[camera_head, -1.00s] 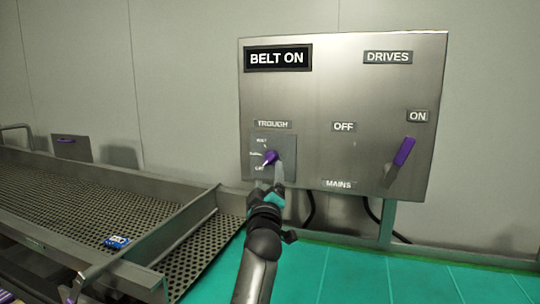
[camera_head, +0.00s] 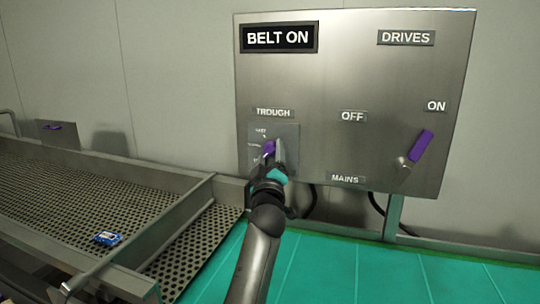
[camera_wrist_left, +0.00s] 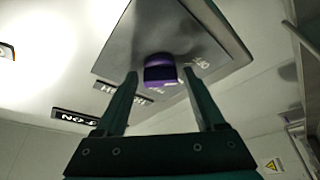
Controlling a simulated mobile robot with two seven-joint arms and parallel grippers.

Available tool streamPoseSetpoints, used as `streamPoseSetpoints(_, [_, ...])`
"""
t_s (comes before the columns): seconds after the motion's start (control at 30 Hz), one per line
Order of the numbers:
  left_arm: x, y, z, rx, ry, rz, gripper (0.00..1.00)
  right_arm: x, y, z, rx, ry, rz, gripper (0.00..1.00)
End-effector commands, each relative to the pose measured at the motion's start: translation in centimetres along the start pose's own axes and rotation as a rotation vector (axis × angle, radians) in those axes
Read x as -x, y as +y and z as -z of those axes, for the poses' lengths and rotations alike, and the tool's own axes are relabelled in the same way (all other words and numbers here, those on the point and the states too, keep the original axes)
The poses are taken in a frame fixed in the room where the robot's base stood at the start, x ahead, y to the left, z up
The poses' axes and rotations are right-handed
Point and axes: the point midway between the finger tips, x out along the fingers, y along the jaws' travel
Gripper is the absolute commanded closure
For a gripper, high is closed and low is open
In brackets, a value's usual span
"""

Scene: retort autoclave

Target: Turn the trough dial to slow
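The trough dial is a purple knob (camera_head: 268,148) on a small grey plate (camera_head: 289,134) under the TROUGH label, at the lower left of the steel panel (camera_head: 340,80). My left gripper (camera_head: 275,158) is in front of it and hides part of the knob and its markings. In the left wrist view the purple knob (camera_wrist_left: 161,69) shows at the gap between the two fingertips of my left gripper (camera_wrist_left: 159,77). The fingers are apart, with space on both sides of the knob. The dial's exact setting cannot be read. My right gripper is not in view.
A purple-handled mains lever (camera_head: 421,147) tilts toward the ON label on the panel's right. A BELT ON sign (camera_head: 279,37) is at the top left. A perforated trough (camera_head: 60,200) with a blue item (camera_head: 107,238) lies left. Green floor (camera_head: 330,270) is below.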

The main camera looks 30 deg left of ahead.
Motion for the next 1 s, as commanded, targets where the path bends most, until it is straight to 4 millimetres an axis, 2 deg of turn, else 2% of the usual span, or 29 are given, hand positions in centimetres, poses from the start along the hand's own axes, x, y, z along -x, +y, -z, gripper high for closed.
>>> streamPoseSetpoints(0.07, [0.0,-0.01,0.01,0.0,0.0,0.0,0.39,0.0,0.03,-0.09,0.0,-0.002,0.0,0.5])
streamPoseSetpoints(0.6, [-0.01,0.0,0.03,0.0,0.0,0.0,1.0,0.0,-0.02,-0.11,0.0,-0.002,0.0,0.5])
streamPoseSetpoints(1.0, [0.01,-0.13,-0.01,-0.061,0.001,-0.026,1.0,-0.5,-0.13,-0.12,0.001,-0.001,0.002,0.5])
